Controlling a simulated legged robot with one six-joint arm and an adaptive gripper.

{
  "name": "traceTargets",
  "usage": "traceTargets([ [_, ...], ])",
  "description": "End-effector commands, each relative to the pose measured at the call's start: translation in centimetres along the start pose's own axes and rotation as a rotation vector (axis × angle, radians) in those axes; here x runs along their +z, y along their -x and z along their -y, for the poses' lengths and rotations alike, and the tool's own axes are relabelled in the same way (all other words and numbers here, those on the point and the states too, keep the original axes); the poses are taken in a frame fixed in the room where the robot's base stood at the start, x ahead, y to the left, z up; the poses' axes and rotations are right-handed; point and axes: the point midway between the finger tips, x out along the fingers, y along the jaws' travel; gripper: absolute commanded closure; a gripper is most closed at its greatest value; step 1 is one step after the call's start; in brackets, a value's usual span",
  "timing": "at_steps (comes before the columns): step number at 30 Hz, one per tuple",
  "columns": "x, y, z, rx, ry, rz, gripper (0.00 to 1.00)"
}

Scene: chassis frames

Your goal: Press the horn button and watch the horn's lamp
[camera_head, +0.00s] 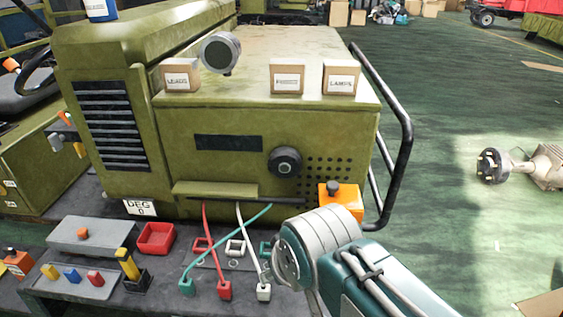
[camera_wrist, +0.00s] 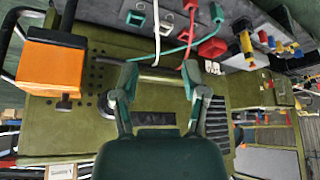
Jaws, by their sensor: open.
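An orange box (camera_head: 340,200) with a dark button on top (camera_head: 333,187) stands at the front right of the green chassis. It also shows large at the left of the wrist view (camera_wrist: 52,65). No label tells which is the horn button. A round grey lamp- or horn-like unit (camera_head: 220,52) sits on the chassis top; I cannot tell if anything is lit. My gripper (camera_wrist: 160,72) is open and empty, pointing towards the chassis front and cables, apart from the orange box.
Red, white and teal cables (camera_head: 207,250) hang in front of the chassis to plugs on the dark bench. A red bin (camera_head: 156,239) and a tray of coloured pieces (camera_head: 72,278) lie left.

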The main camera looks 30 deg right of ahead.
Motion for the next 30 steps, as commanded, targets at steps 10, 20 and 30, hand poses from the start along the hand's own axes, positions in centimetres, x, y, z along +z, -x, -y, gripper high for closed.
traceTargets([
  [10, 0.00, 0.00, 0.00, 0.000, 0.000, 0.000, 0.43],
  [20, 0.00, 0.00, 0.00, 0.000, 0.000, 0.000, 1.00],
  [30, 0.00, 0.00, 0.00, 0.000, 0.000, 0.000, 1.00],
])
